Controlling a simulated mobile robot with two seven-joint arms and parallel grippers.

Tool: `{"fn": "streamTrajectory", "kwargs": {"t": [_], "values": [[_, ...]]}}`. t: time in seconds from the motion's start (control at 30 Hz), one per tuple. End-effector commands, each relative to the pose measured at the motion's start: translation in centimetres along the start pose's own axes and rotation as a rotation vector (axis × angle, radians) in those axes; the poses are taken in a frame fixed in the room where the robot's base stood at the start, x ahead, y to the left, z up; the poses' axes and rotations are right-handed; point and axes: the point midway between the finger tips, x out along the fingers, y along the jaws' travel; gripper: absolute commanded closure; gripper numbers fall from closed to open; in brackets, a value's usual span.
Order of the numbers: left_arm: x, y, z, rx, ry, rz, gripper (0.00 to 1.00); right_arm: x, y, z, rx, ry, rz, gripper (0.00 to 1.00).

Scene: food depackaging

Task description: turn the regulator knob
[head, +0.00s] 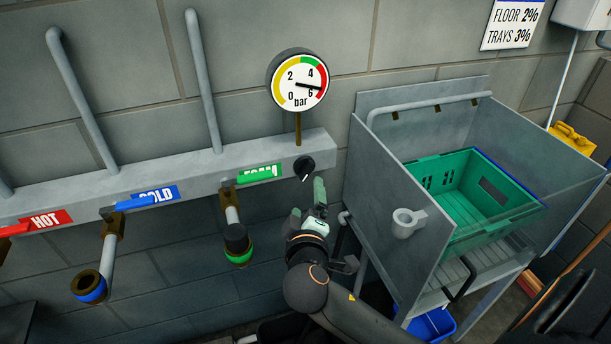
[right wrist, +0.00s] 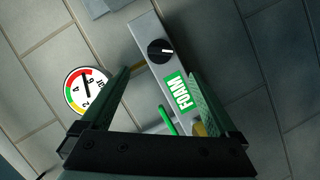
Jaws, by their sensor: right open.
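The regulator knob (head: 304,168) is a round black dial with a white mark, on the front of the grey pipe rail near its right end. It also shows in the right wrist view (right wrist: 160,50). The round pressure gauge (head: 299,82) stands on a stem above it; its needle points right, between 4 and 6, at the red band. My right gripper (head: 308,201) is open and empty, just below the knob and apart from it. In the right wrist view, the knob lies ahead, between the lines of the two green fingers. My left gripper is not in view.
Left of the knob are the green FOAM label (head: 259,173), blue COLD label (head: 152,197) and red HOT label (head: 40,221), with outlets hanging below. A steel sink stand (head: 375,190) with a green crate (head: 478,240) is close on the right.

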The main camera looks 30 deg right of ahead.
Motion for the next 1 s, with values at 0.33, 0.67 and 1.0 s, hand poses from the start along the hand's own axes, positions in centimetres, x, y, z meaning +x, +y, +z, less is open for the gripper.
{"fn": "streamTrajectory", "kwargs": {"t": [0.33,0.67,1.0], "values": [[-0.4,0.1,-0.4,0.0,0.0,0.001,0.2,7.1,0.2,0.0,-0.003,-0.001,0.003,0.05],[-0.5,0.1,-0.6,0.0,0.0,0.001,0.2,10.8,0.0,0.0,0.0,0.0,-0.001,0.05],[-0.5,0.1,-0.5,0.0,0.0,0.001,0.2,11.1,0.0,0.0,0.001,0.001,-0.001,0.05]]}}
